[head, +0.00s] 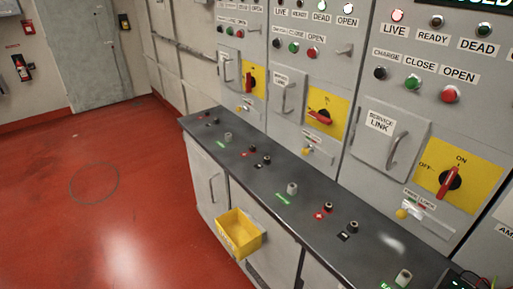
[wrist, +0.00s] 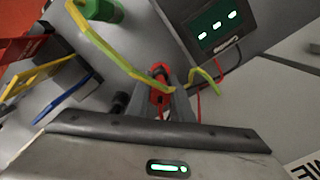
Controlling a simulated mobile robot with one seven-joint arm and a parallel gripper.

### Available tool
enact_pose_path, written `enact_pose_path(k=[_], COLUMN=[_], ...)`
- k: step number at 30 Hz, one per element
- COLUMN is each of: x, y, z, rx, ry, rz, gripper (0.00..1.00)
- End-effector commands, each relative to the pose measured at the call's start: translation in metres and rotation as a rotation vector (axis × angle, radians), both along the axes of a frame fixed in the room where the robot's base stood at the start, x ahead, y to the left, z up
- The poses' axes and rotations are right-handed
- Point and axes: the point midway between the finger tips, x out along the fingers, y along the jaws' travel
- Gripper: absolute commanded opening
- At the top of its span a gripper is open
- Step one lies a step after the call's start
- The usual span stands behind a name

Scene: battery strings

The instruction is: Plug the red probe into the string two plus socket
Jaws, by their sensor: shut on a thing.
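In the wrist view, my gripper (wrist: 165,88) is shut on the red probe (wrist: 158,72), which sits between its fingers with its lower end partly hidden. My gripper does not show in the head view. In the head view, sockets stand in pairs along the dark bench top. The nearest pair has a plus socket (head: 328,207) by a red mark and a minus socket (head: 353,225) by a black mark. A middle pair (head: 266,160) and a far pair (head: 215,121) lie further back. The string numbers are too small to read.
A meter with a green display (wrist: 218,32) and red and black leads is near the probe. Yellow-green and blue leads (wrist: 65,92) cross the wrist view. A yellow bin (head: 238,234) hangs on the bench front. Cabinets with red-handled switches (head: 450,181) rise behind.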

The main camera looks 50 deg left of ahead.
Motion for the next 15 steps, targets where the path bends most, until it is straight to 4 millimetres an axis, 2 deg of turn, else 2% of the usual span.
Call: enact_pose_path(k=[15], x=[0.000], y=[0.000], z=[0.011], rx=[0.000], ry=[0.000], rz=[0.000], gripper=[0.00])
